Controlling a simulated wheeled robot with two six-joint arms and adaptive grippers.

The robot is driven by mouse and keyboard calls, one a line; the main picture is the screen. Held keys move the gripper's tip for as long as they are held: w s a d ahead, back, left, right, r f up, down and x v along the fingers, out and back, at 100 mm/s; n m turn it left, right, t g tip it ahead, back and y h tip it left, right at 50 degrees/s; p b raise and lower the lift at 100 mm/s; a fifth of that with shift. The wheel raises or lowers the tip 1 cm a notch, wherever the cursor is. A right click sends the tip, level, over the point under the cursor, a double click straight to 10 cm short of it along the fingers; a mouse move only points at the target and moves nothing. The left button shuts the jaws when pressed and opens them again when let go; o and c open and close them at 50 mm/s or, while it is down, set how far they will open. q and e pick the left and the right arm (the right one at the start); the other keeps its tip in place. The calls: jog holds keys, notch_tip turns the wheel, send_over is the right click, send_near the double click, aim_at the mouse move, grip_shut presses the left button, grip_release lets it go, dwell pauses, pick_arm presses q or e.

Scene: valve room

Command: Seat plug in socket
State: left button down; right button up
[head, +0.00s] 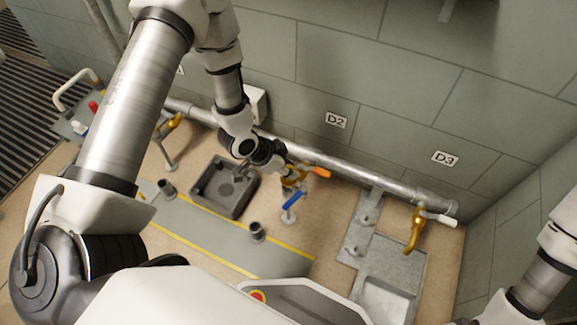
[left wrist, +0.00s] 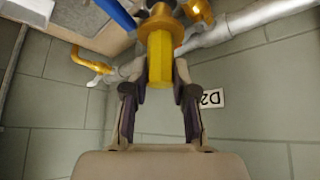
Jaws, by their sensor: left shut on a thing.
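My left gripper (head: 284,172) reaches toward the wall pipe below the D2 label. In the left wrist view, its two fingers (left wrist: 160,88) are shut on a yellow faceted plug (left wrist: 160,58). The far end of the plug meets or lines up with a round brass fitting (left wrist: 161,18); I cannot tell how deep it sits, or whether this fitting is the socket. In the head view the plug is too small and covered to make out. My right gripper is not in view; only part of my right arm shows at the right edge.
A brass tap with an orange handle (head: 318,172) and a blue-handled valve (head: 292,200) are close to the gripper. A grey pipe (head: 350,168) runs along the wall. A dark square tray (head: 224,187) stands left. Another brass tap (head: 414,228) is at right, near a grey basin (head: 393,262).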

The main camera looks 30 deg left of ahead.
pick_arm(q)
jog(key=shift+f, duration=0.2)
dwell(0.4)
jog(key=shift+f+b, duration=0.4)
jog(key=shift+f, duration=0.35)
jog(key=shift+f, duration=0.15)
jog(key=shift+f, duration=0.4)
jog(key=shift+f, duration=0.4)
dwell(0.5)
jog(key=shift+c, duration=1.8)
grip_release()
